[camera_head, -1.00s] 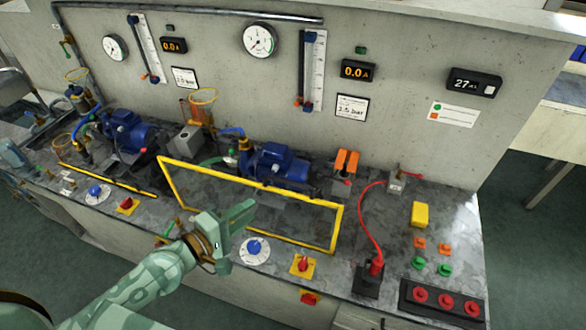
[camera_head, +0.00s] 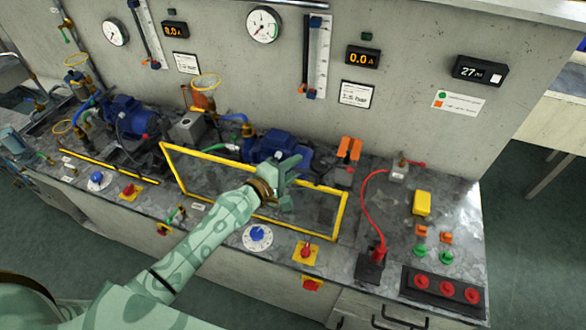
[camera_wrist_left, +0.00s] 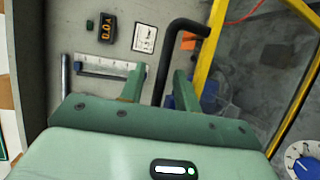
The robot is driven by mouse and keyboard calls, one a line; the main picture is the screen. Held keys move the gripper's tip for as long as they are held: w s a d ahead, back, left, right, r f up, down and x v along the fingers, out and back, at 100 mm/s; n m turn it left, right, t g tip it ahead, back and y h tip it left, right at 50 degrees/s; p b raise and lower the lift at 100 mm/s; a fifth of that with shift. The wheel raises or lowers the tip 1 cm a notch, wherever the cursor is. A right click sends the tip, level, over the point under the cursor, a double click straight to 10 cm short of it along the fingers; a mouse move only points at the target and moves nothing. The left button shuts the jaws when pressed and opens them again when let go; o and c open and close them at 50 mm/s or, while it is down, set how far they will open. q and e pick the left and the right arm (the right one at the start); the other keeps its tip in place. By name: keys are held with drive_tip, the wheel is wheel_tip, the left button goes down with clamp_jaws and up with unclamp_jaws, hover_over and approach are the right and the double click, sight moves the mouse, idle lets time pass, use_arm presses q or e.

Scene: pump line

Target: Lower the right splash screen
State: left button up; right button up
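The right splash screen (camera_head: 255,178) is a clear panel in a yellow frame, standing up in front of the right blue pump (camera_head: 272,146). Its yellow frame (camera_wrist_left: 208,55) also shows in the left wrist view. My left gripper (camera_head: 291,182) is at the screen's upper edge in the head view, hiding a piece of it. In the left wrist view its two fingers (camera_wrist_left: 158,86) are apart, with a black bent bar (camera_wrist_left: 182,38) between them and gaps on both sides. I cannot tell whether the bar touches a finger. My right gripper is not in view.
A blue dial (camera_head: 258,237) and a red knob on a yellow plate (camera_head: 306,251) sit in front of the screen. A red cable (camera_head: 366,205) arches to its right. A second yellow-edged screen (camera_head: 108,172) lies low at the left. Gauges hang on the wall behind.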

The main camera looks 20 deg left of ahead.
sight(292, 215)
use_arm(q)
clamp_jaws()
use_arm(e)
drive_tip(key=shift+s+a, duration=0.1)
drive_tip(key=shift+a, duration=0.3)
